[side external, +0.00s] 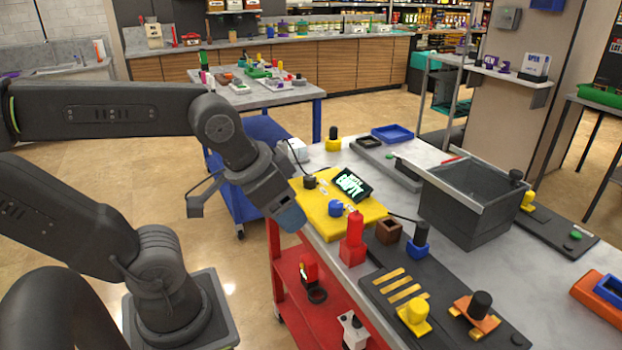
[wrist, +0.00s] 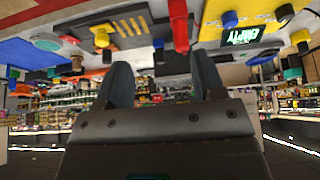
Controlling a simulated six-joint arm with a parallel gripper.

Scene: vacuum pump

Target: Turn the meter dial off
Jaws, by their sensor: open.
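The meter appears to be the yellow board (side external: 374,213) at the left edge of the grey table. It carries a dark screen (side external: 352,184) with lit green text that looks like "EMPTY", a blue knob (side external: 336,208) and a black knob (side external: 310,182). The dial's setting is too small to read. In the upside-down wrist view, the screen (wrist: 240,37) and blue knob (wrist: 230,19) show at upper right. My gripper (side external: 290,217) is just left of the board, apart from it. In the wrist view my gripper (wrist: 160,66) has its fingers spread, with nothing held.
A large grey bin (side external: 467,207) is farther right. A black panel (side external: 445,320) with yellow strips lies in front.

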